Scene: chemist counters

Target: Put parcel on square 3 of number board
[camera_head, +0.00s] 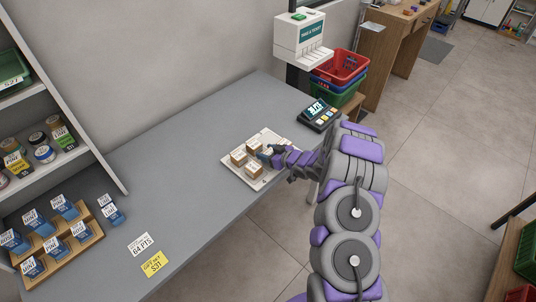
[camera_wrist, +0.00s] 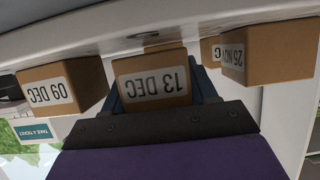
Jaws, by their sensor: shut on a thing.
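The number board (camera_head: 268,136) is a pale tray-like board on the grey counter, with small brown parcels on it. My gripper (camera_head: 266,155) is over the board's right part in the head view. In the wrist view, which is upside down, my gripper (camera_wrist: 160,92) is shut on a parcel labelled 13 DEC (camera_wrist: 153,82). A parcel labelled 09 DEC (camera_wrist: 62,86) stands to its left and one labelled 25 NOV (camera_wrist: 265,52) to its right. Another parcel (camera_wrist: 211,50) is partly hidden behind.
A card terminal (camera_head: 319,115) stands just beyond the board, near a ticket dispenser (camera_head: 303,42) and stacked baskets (camera_head: 345,68). Blue boxes on a wooden stand (camera_head: 62,252), loose price cards (camera_head: 154,263) and a shelf (camera_head: 88,150) are at the left. The counter's middle is clear.

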